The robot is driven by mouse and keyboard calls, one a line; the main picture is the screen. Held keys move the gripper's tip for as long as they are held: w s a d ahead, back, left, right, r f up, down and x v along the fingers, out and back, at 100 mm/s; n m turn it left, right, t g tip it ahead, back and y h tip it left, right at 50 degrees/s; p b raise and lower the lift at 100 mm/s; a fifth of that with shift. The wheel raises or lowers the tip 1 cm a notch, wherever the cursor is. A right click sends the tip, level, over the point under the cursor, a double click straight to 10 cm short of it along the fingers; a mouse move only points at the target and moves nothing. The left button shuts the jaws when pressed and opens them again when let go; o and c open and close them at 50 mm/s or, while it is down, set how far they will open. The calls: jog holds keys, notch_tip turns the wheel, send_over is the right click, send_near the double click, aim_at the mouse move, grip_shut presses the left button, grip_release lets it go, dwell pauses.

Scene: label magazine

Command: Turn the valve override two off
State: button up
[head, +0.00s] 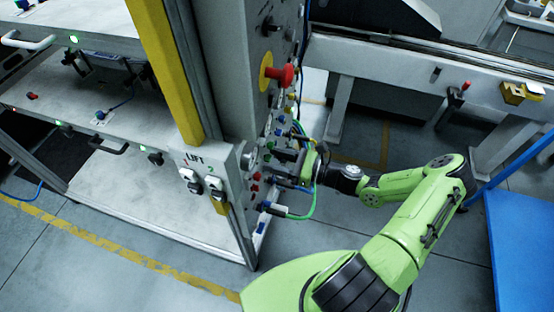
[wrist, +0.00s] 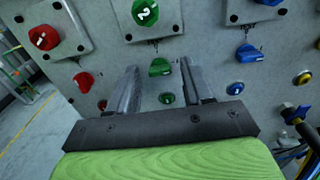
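The green group on the panel has a round green dial marked 2 (wrist: 145,12), a green lever-like knob (wrist: 160,67) below it, and a smaller green knob (wrist: 166,98) lowest. Which of these is valve override two, I cannot read from a label. My gripper (wrist: 160,72) is open, its two fingers apart on either side of the green lever-like knob, with the small green knob also showing between them. Whether the fingers touch the panel or the knob, I cannot tell. In the head view my gripper (head: 301,168) is at the panel's side, partly hidden among knobs and hoses.
A red dial marked 1 (wrist: 44,37) with red knobs (wrist: 84,81) is to the left. Blue knobs (wrist: 248,53) are close on the right. Yellow knobs and cables (wrist: 297,115) lie farther right. A red-and-yellow emergency button (head: 284,75) sits higher on the cabinet.

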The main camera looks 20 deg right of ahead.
grip_shut()
jog(key=shift+n, duration=0.3)
jog(key=n+b, duration=0.3)
jog(key=n, duration=1.4)
jog(key=shift+f, duration=0.1)
jog(key=shift+n, duration=0.3)
dwell(0.4)
jog(key=shift+o, duration=0.6)
grip_release()
